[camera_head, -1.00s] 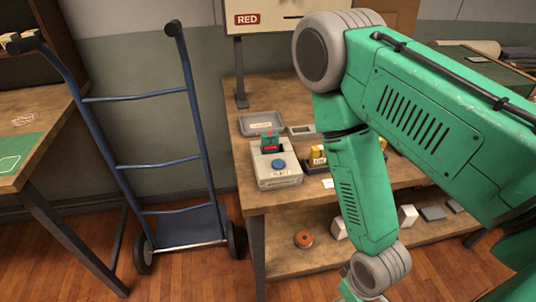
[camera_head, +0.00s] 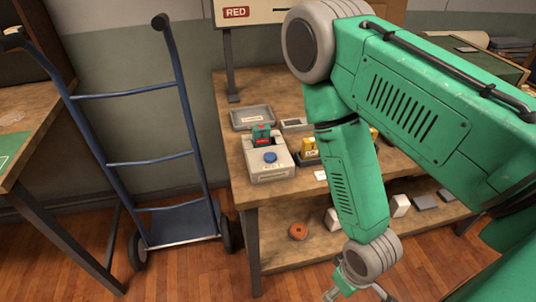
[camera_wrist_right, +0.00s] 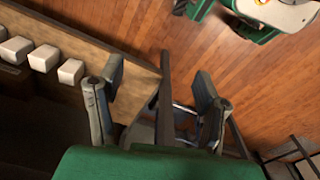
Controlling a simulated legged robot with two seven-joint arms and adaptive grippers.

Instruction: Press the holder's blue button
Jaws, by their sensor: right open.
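The holder (camera_head: 272,172) is a pale grey box near the left front corner of the wooden table in the head view. Its round blue button (camera_head: 270,157) is on the front of its top. A small green and red block (camera_head: 261,136) stands upright in the holder behind the button. My right gripper (camera_head: 355,294) hangs low in front of the table, partly cut off by the bottom edge. In the right wrist view its two fingers (camera_wrist_right: 158,95) are apart with nothing between them. The holder is not in the right wrist view. My left gripper is in neither view.
A blue hand truck (camera_head: 150,165) stands left of the table (camera_head: 232,185). A grey tray (camera_head: 252,117) lies behind the holder, and a yellow item (camera_head: 310,147) stands to its right. The lower shelf bears an orange-red disc (camera_head: 298,231) and white blocks (camera_head: 399,205). My right arm hides the table's middle.

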